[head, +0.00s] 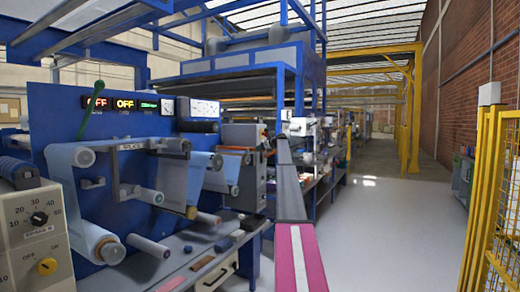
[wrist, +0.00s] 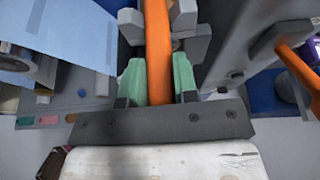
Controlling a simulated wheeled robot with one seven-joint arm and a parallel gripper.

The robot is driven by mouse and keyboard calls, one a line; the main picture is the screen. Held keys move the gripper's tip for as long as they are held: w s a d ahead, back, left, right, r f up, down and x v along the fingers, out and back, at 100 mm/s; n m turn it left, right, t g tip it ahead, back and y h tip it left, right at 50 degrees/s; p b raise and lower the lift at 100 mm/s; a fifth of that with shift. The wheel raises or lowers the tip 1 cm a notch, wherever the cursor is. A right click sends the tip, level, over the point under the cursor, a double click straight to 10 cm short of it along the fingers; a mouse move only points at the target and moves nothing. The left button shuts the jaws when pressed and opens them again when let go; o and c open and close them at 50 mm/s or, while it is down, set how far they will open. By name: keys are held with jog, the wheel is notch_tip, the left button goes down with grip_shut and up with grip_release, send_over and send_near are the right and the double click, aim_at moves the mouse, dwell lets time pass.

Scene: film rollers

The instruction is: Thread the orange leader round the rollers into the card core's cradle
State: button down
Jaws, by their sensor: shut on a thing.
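In the wrist view an orange strip, the leader (wrist: 156,25), runs up the picture between the green pads of my gripper (wrist: 158,78). The gripper is shut on it. A second orange length (wrist: 298,68) passes at the right by a grey roller-like part (wrist: 278,38). In the head view my gripper (head: 268,142) is small and far off, at the end of my outstretched arm, beside the right end of the roller machine. The leader's route and the card core's cradle cannot be made out clearly.
Rollers with pale blue film (head: 75,175) stand out from a blue panel (head: 60,110) at the left. A grey bench (head: 190,250) with small items lies below. Pale blue film (wrist: 60,30) also fills the wrist view's upper left. The aisle floor (head: 390,220) is clear; a yellow fence (head: 490,200) bounds it.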

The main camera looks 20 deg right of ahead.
dwell(0.4)
grip_release()
jog(key=shift+s, duration=0.1)
dwell(0.8)
jog(key=shift+f+v, duration=0.25)
jog(key=shift+v, duration=0.95)
jog(key=shift+s+d, duration=0.15)
jog(key=shift+d, duration=0.05)
jog(key=shift+v, duration=1.1)
jog(key=shift+s+d+f, duration=0.15)
jog(key=shift+f, duration=0.05)
jog(key=shift+f+v, duration=0.2)
jog(key=shift+v, duration=0.95)
